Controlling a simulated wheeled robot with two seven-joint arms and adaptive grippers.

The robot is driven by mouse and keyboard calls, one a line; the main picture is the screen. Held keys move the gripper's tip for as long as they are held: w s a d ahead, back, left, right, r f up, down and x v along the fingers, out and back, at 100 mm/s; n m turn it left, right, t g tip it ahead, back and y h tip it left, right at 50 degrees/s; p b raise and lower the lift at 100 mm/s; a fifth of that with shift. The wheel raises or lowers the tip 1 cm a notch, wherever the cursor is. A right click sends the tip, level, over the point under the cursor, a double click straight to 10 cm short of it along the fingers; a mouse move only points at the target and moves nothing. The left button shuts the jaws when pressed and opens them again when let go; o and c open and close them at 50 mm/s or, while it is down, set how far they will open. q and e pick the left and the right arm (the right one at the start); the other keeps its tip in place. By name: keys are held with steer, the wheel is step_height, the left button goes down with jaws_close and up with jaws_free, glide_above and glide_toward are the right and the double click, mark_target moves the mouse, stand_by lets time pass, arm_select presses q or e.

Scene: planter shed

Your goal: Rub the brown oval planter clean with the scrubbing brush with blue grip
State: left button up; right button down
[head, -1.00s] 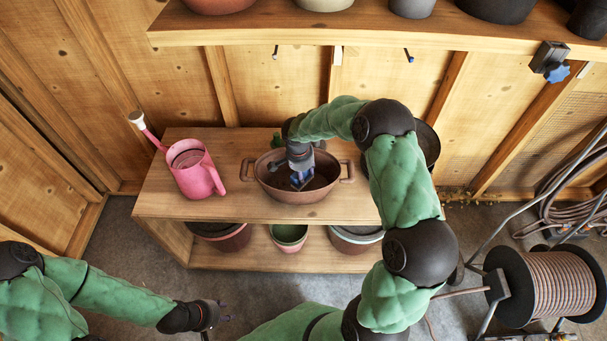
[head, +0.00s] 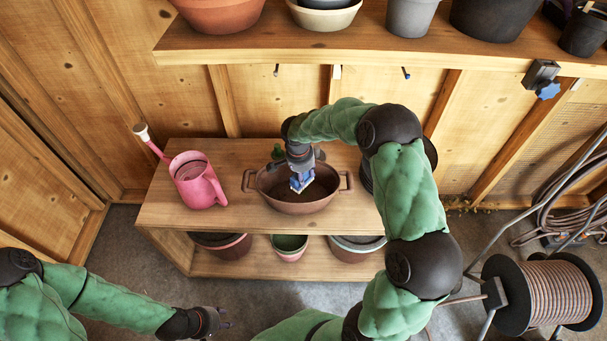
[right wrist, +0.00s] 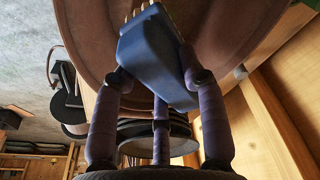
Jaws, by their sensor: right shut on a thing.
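The brown oval planter (head: 297,206) with two side handles stands on the top of the wooden bench. My right gripper (head: 300,172) reaches down into its opening, shut on the scrubbing brush with blue grip (head: 301,183). In the right wrist view the brush (right wrist: 155,60) sits between the purple fingers of my right gripper (right wrist: 157,85), its pale bristles pointing to the planter's brown wall (right wrist: 90,25). I cannot tell if the bristles touch it. My left gripper (head: 220,324) is low at the left, away from the bench; its fingers are too small to judge.
A pink watering can (head: 196,182) stands left of the planter on the bench (head: 240,155). Dark stacked saucers or pots are at the right, partly behind my right arm. Pots fill the lower shelf (head: 265,263) and the upper shelf (head: 350,45). A hose reel (head: 555,290) stands right.

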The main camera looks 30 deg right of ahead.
steer(key=shift+f, duration=0.1)
step_height(320, 180, down, 4)
steer(key=b, duration=0.3)
steer(key=shift+b, duration=0.4)
steer(key=shift+w+f, duration=0.1)
steer(key=shift+f, duration=0.9)
steer(key=shift+f, duration=1)
steer(key=shift+d, duration=0.1)
steer(key=shift+s+d+r, duration=0.1)
steer(key=shift+s+d, duration=0.4)
steer(key=shift+d, duration=0.25)
steer(key=shift+s+d+r, duration=0.1)
steer(key=shift+s+d, duration=0.4)
steer(key=shift+d, duration=0.2)
steer(key=shift+a+f, duration=0.1)
steer(key=shift+f, duration=0.15)
